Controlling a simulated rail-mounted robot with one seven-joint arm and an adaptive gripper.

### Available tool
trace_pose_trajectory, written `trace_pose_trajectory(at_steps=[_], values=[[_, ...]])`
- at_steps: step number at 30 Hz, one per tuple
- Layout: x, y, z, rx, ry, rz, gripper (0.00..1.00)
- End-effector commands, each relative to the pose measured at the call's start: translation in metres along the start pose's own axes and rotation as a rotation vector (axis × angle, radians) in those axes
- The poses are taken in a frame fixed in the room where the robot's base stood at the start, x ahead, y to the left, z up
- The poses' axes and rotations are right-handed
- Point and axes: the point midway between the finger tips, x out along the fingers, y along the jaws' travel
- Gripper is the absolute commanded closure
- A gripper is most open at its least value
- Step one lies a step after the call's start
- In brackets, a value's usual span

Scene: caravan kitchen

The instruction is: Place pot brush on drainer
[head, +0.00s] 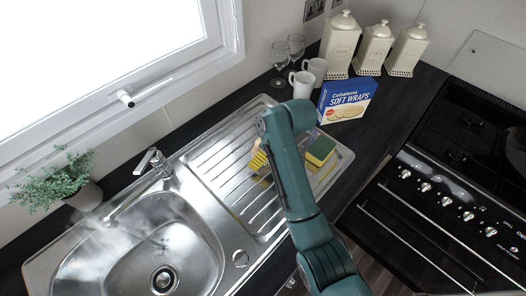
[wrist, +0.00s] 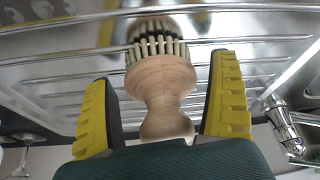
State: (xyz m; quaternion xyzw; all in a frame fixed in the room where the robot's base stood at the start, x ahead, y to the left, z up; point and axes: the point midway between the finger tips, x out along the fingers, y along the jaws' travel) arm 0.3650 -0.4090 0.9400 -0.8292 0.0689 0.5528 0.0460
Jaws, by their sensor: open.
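The pot brush (wrist: 160,82) has a turned wooden handle and pale bristles. In the wrist view its bristle end meets the ribbed metal drainer, which reflects it. My gripper (wrist: 166,72) is open, with one yellow-padded finger on each side of the wooden handle and a visible gap on both sides. In the head view my gripper (head: 260,160) is low over the drainer (head: 220,165), and my arm and fingers mostly hide the brush there.
A green and yellow sponge (head: 321,150) lies on the drainer close to the right of my arm. The sink bowl (head: 165,240) is at the left, the hob (head: 470,150) at the right.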

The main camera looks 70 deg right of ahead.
Motion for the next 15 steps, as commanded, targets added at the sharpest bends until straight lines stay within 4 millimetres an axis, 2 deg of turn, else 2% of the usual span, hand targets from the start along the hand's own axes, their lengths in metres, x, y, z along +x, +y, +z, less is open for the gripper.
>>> trace_pose_trajectory(at_steps=[4,7,15], values=[[-0.005,0.001,-0.002,0.000,0.002,0.002,0.09],[-0.020,0.001,-0.002,0.000,0.004,0.004,0.09],[-0.091,0.001,-0.002,0.001,0.004,0.003,0.09]])
